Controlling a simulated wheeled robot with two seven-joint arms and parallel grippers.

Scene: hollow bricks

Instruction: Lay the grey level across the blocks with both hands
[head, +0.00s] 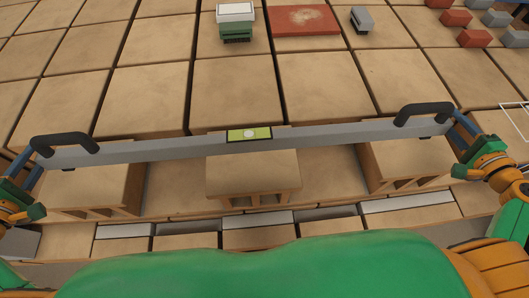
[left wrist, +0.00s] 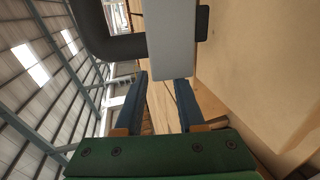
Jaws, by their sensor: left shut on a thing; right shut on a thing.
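The grey level (head: 180,149) is a long bar with a black handle near each end and a yellow-green vial (head: 249,134) in its middle. It spans the width of the head view, over or just behind three hollow blocks: left (head: 88,190), middle (head: 253,174) and right (head: 408,160). I cannot tell whether it touches them. My left gripper (head: 33,168) is shut on the level's left end; that end also shows in the left wrist view (left wrist: 170,40). My right gripper (head: 464,132) is shut on its right end.
Rows of large tan blocks cover the area behind the level. On them are a green box with a white top (head: 235,22), a red slab (head: 303,20) and a small grey item (head: 362,19). Several red and grey pieces (head: 475,38) lie at upper right.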

